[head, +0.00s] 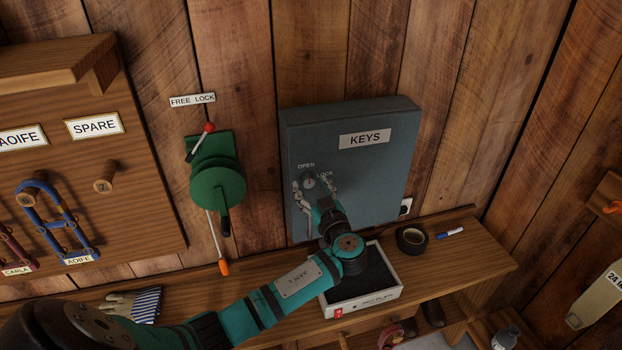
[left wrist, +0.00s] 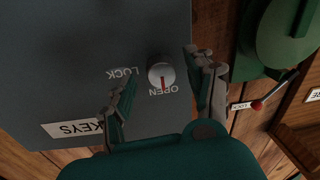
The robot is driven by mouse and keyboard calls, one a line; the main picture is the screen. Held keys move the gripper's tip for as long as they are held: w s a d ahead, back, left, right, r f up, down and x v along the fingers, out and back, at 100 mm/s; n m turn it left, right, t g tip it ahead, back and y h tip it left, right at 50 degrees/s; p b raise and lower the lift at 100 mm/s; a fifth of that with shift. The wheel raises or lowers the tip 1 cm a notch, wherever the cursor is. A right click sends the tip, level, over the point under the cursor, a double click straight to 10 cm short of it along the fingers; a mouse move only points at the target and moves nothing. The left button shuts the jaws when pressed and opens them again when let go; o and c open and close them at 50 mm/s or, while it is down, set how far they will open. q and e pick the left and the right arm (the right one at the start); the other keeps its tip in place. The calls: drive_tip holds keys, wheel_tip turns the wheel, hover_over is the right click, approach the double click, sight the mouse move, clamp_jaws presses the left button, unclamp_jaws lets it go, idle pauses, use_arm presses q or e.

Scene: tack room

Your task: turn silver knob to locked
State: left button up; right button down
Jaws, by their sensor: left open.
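The grey key cabinet (head: 370,165) hangs on the plank wall with a KEYS label. Its round silver knob (head: 309,183) sits low on the left of the door, below the word OPEN and left of LOCK. In the left wrist view, the knob (left wrist: 160,75) has a red mark that points at OPEN. My left gripper (head: 314,188) is open in front of the cabinet, one finger on each side of the knob. The left wrist view shows the fingers (left wrist: 163,72) spread and apart from the knob. My right gripper is not in view.
A green winch (head: 217,185) with a red-tipped lever is left of the cabinet under a FREE LOCK sign. Below, a wooden shelf (head: 460,262) holds a white tray (head: 375,300), black tape (head: 411,239), a marker (head: 449,232) and striped gloves (head: 135,304).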

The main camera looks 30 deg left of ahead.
use_arm(q)
drive_tip(key=shift+w+a, duration=0.3)
drive_tip(key=shift+a, duration=0.15)
